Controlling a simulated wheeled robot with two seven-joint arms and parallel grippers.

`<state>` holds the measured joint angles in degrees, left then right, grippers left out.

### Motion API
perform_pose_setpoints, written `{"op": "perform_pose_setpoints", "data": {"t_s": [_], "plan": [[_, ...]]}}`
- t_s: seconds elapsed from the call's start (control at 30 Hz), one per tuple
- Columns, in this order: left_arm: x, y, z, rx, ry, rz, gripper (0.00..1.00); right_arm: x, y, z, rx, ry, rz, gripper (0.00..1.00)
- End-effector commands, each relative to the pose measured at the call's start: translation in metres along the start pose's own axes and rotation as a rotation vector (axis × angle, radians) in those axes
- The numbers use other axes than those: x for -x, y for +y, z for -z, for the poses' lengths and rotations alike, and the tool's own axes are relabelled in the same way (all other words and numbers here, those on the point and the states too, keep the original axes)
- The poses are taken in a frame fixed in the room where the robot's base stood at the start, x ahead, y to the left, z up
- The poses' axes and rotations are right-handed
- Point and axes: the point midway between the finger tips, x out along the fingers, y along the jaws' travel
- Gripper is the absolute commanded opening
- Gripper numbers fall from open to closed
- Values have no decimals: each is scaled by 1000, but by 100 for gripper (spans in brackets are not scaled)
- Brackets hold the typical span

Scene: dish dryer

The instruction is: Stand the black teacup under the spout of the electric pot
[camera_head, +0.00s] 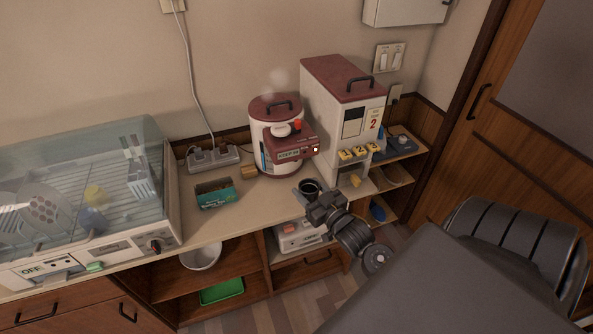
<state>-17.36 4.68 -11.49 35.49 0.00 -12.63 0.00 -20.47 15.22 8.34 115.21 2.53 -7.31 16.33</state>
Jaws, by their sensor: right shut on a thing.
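The black teacup (309,186) is upright in front of the electric pot, a little to the right of its middle, at the counter's front edge. Its dark opening faces up. My right gripper (314,197) is shut on the cup from the near right side and hides part of it. I cannot tell whether the cup touches the counter. The electric pot (270,142) is white with a dark red lid and a dark red front head that juts out above and behind the cup. The spout itself is hidden under that head. My left gripper is not in view.
A tall white dispenser (322,102) with a red top stands right of the pot. A power strip (212,157), a small green box (216,193) and a clear-lidded dish dryer (85,200) are to the left. The counter (262,205) is bare in front of the pot.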

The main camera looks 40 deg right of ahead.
Motion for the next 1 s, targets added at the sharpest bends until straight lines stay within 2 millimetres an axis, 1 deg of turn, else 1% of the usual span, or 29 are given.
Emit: {"op": "perform_pose_setpoints", "data": {"t_s": [0.03, 0.13, 0.27, 0.37, 0.47, 0.6, 0.73, 0.8, 0.9, 1.0], "plan": [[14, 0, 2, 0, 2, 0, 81, 2, 14, 8, 2, -2, 1, 28], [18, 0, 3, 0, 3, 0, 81, 4, 28, 7, -6, 2, 3, 28], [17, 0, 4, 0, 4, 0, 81, 5, 34, 4, -10, 5, 4, 28], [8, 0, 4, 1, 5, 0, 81, -2, 34, -1, -10, 8, 4, 28], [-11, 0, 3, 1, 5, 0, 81, -19, 35, -13, -9, 10, 3, 28], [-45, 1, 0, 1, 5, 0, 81, -55, 38, -33, -9, 10, 4, 28], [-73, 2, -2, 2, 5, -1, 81, -87, 41, -46, -8, 11, 3, 28], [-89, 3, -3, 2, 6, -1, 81, -96, 42, -59, -10, 6, 3, 28], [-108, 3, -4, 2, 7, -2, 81, -108, 42, -72, -9, 7, 4, 28], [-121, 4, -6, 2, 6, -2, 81, -117, 43, -81, -9, 7, 4, 28]]}}
